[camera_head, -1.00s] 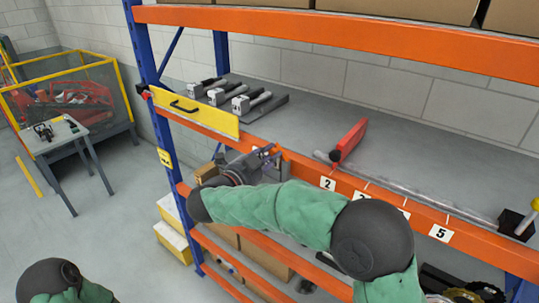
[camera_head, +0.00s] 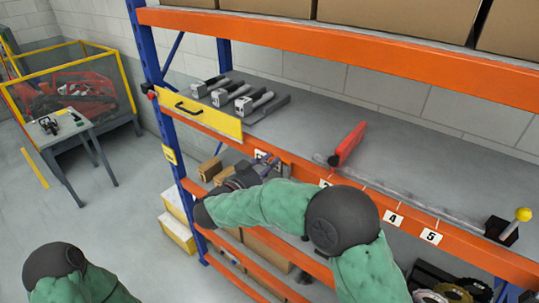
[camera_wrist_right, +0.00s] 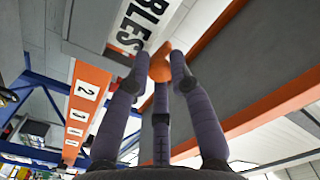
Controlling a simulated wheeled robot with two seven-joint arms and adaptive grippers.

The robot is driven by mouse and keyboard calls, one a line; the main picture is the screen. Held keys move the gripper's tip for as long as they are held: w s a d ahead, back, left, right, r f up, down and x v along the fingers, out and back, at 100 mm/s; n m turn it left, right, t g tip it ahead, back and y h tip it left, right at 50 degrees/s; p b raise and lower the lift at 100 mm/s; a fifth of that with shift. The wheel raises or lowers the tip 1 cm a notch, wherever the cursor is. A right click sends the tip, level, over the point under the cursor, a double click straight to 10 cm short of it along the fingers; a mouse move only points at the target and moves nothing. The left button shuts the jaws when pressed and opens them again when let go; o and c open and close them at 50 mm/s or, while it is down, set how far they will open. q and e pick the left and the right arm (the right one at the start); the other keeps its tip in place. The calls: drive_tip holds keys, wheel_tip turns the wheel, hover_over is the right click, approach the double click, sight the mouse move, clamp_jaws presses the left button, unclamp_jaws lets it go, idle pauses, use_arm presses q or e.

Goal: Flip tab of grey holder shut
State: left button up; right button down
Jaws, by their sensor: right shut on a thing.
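My right gripper (camera_head: 266,163) is at the front orange beam, just right of the yellow panel. In the right wrist view its fingers (camera_wrist_right: 158,66) are closed around a small orange rounded piece (camera_wrist_right: 160,64). I cannot tell for sure whether this is the tab of the grey holder. The holder's body is not clearly visible; the hand and forearm cover that part of the beam. Three grey-and-white devices with dark handles (camera_head: 238,97) sit on a dark plate behind the yellow panel. My left gripper is out of view; only its arm shows at bottom left.
A metal rail (camera_head: 400,203) runs along the shelf front above numbered labels (camera_head: 431,236). A red lever (camera_head: 347,144) stands on the shelf near it. A yellow panel with a black handle (camera_head: 198,113) is at the left. A yellow knob (camera_head: 523,214) is at the right end.

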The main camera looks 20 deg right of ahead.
drive_tip(key=shift+f+n+p, duration=0.25)
drive_tip(key=shift+n+p, duration=0.55)
drive_tip(key=shift+n, duration=0.3)
drive_tip(key=shift+f, duration=0.2)
drive_tip(key=c, duration=1.1)
unclamp_jaws()
drive_tip(key=shift+w, duration=0.1)
drive_tip(key=shift+a, duration=0.15)
drive_tip(key=v, duration=1.2)
